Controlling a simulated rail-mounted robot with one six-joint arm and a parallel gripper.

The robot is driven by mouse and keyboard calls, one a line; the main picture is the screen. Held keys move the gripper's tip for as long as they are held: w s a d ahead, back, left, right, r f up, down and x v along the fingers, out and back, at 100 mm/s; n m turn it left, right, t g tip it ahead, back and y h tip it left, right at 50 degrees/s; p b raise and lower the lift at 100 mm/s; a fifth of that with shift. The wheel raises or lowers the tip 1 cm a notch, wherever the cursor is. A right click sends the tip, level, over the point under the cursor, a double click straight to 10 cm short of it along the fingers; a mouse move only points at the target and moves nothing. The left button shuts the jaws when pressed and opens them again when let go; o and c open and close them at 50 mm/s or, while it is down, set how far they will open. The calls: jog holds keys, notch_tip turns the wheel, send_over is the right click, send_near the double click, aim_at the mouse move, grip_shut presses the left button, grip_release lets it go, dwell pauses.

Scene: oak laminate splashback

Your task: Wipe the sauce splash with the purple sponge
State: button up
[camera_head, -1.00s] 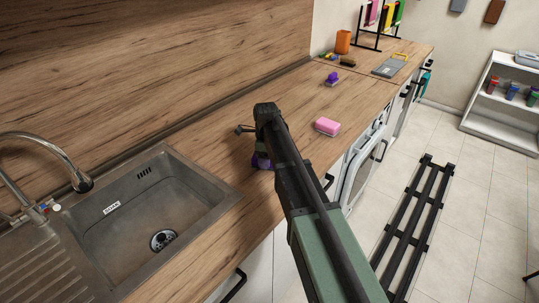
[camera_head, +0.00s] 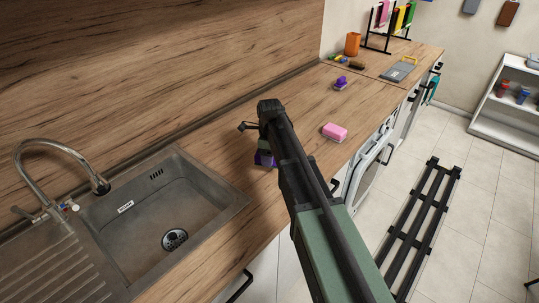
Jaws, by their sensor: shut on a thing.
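The purple sponge (camera_head: 264,158) is in the head view, on or just above the oak worktop to the right of the sink. Only part of it shows, with a dark green band above the purple. My gripper (camera_head: 262,143) is above it and shut on it; the fingertips are mostly hidden by my dark wrist and forearm. I cannot tell whether the sponge touches the worktop. I see no sauce splash; part of the worktop is hidden behind my arm.
A pink block (camera_head: 335,132) lies on the worktop right of my arm. A small purple object (camera_head: 341,82) stands farther back. The steel sink (camera_head: 150,205) and tap (camera_head: 58,146) are at the left. The wooden splashback (camera_head: 150,70) rises behind the worktop (camera_head: 215,150).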

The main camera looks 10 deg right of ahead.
jog(key=shift+r, duration=0.25)
jog(key=shift+r, duration=0.1)
notch_tip(320, 180, up, 3)
jog(key=p, duration=0.3)
jog(key=shift+r, duration=0.1)
jog(key=shift+f, duration=0.2)
